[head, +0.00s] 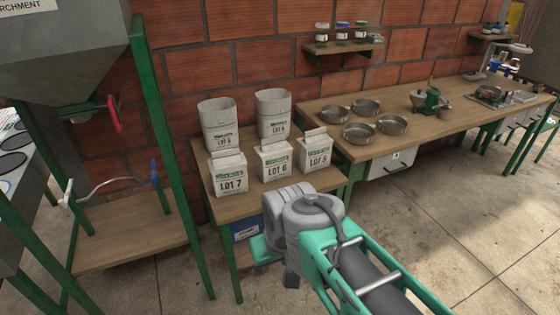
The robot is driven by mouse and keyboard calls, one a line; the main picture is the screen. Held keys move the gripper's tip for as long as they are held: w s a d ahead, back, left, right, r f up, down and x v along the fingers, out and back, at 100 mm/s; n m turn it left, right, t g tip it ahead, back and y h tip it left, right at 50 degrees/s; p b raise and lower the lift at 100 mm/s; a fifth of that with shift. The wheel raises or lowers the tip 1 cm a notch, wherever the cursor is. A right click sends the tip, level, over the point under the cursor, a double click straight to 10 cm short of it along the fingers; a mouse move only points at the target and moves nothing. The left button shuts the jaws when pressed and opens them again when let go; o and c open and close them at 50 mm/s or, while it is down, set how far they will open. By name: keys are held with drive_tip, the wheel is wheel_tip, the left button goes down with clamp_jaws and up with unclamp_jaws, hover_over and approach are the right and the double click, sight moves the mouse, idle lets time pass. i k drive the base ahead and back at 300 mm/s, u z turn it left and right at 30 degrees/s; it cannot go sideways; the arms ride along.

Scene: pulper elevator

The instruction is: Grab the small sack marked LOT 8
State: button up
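In the front row are small closed sacks: LOT 7 (229,172) at left, LOT 6 (274,160) in the middle, and a right one (315,152) whose blurred number looks like 8 or 5. Two taller, open-topped sacks stand behind: a left one (217,122), number unclear, and a right one (273,112) that seems to read LOT 4. My arm reaches in from the lower right, in front of the table. My gripper's fingers do not show.
A long workbench (440,125) with several metal pans (360,132) and a green grinder (430,101) adjoins at right. A green-framed hopper stand (165,150) with a red handle (114,114) is at left. A wall shelf (343,47) hangs above. The floor at right is clear.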

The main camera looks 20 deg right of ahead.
sight(274, 156)
drive_tip(key=z, duration=1.95)
drive_tip(key=i, duration=3.15)
drive_tip(key=u, duration=4.95)
drive_tip(key=i, duration=0.45)
drive_tip(key=z, duration=0.1)
